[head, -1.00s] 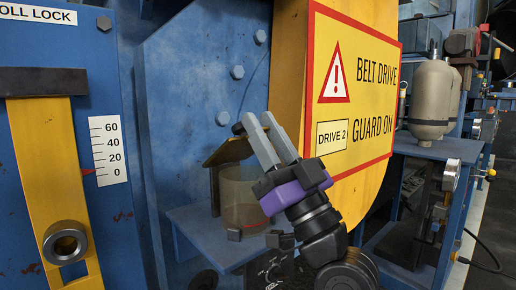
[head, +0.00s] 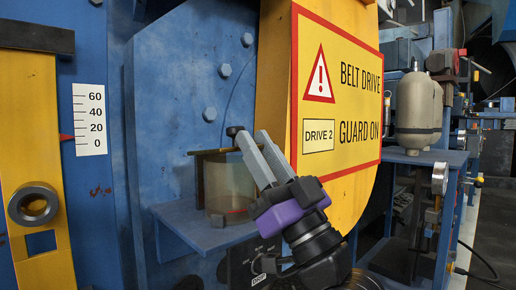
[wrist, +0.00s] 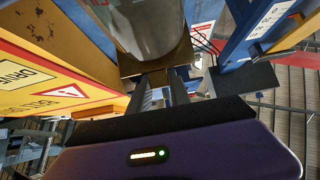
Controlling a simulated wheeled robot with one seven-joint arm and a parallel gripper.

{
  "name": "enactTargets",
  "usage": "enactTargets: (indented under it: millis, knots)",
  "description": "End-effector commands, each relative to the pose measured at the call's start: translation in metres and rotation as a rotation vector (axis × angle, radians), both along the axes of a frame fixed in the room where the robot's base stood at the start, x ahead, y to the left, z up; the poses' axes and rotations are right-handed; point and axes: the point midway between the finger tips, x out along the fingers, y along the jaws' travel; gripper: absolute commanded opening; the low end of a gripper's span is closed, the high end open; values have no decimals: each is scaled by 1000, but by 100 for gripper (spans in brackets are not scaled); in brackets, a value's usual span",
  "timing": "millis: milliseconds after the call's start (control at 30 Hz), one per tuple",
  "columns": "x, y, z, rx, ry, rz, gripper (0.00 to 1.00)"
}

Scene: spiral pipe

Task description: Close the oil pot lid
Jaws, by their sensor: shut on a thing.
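The oil pot (head: 228,186) is a clear, brownish cylinder on a blue shelf, with a red line low on its wall. Its thin brown lid (head: 212,151) looks almost level across the top, seen nearly edge-on; I cannot tell whether it touches the rim all round. A dark knob (head: 234,130) shows just above it. My gripper (head: 258,141) reaches in from the lower right, its grey fingers at the lid's right side and partly hiding the pot. In the wrist view, the fingers (wrist: 162,80) meet the lid's edge (wrist: 130,66), with the pot (wrist: 148,25) beyond.
The blue shelf (head: 190,227) carries the pot, with a bolted blue wall (head: 165,110) behind. A yellow belt guard with a warning sign (head: 340,90) stands close on the right of my gripper. A grey tank (head: 418,110) is farther right.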

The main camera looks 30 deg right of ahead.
Motion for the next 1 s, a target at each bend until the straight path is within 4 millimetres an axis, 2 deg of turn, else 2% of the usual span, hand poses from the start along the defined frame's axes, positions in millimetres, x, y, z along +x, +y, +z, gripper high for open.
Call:
enactTargets:
  millis: [367,400,500,833,1000]
  knots:
    - [3,1,-3,-1,9,1,0]
    - [3,1,-4,-1,9,1,27]
    - [2,0,-3,-1,8,1,45]
    - [0,0,-3,0,4,1,45]
    - [-11,-4,-18,1,6,-1,45]
